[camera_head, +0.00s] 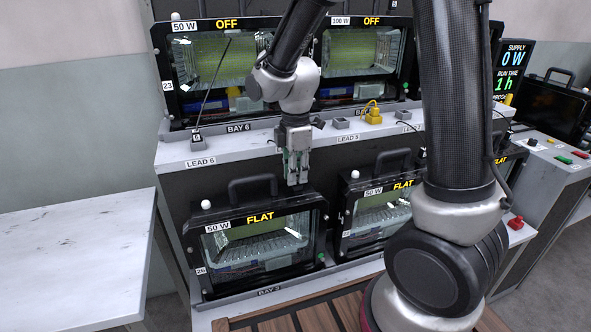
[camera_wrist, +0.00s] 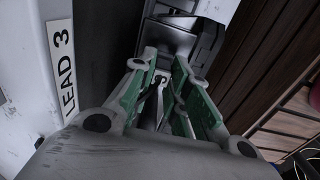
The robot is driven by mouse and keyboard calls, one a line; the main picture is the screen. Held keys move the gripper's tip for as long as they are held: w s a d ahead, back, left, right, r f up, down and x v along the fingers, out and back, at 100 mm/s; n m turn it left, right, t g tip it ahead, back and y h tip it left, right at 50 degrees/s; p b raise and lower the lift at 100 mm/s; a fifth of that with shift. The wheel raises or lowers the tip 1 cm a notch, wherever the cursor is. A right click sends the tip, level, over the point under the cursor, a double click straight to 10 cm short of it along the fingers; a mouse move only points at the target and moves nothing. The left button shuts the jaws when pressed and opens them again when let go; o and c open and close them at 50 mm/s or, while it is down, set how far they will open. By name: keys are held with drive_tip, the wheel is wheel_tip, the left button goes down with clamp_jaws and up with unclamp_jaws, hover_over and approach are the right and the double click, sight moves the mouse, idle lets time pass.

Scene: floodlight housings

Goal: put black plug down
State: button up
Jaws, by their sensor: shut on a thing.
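My gripper (camera_head: 297,172) is in the middle of the head view, pointing down in front of the shelf edge, above the lower housings. In the wrist view its green-padded fingers (camera_wrist: 167,88) are shut on a small dark plug (camera_wrist: 160,82) marked with what looks like a 3. The plug is mostly hidden by the fingers, and I cannot make it out in the head view. A LEAD 3 label (camera_wrist: 62,65) is on the pale surface at the left of the wrist view. A dark housing part shows beyond the fingertips.
A lower housing (camera_head: 258,240) marked FLAT stands below left of my gripper, with another (camera_head: 377,215) to its right. On the shelf are a dark plug (camera_head: 196,141) by LEAD 6 and a yellow plug (camera_head: 374,115). The white table (camera_head: 75,255) at left is clear.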

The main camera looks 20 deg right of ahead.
drive_tip(key=o, duration=0.9)
drive_tip(key=shift+c, duration=0.2)
wheel_tip(320, 180, up, 13)
drive_tip(key=s+d+r+m+t, duration=0.2)
drive_tip(key=s+d+m, duration=0.5)
drive_tip(key=s+m, duration=0.2)
drive_tip(key=s+d+r+m+t, duration=0.2)
drive_tip(key=s+d+m, duration=0.6)
drive_tip(key=s+m, duration=0.1)
drive_tip(key=shift+s, duration=0.5)
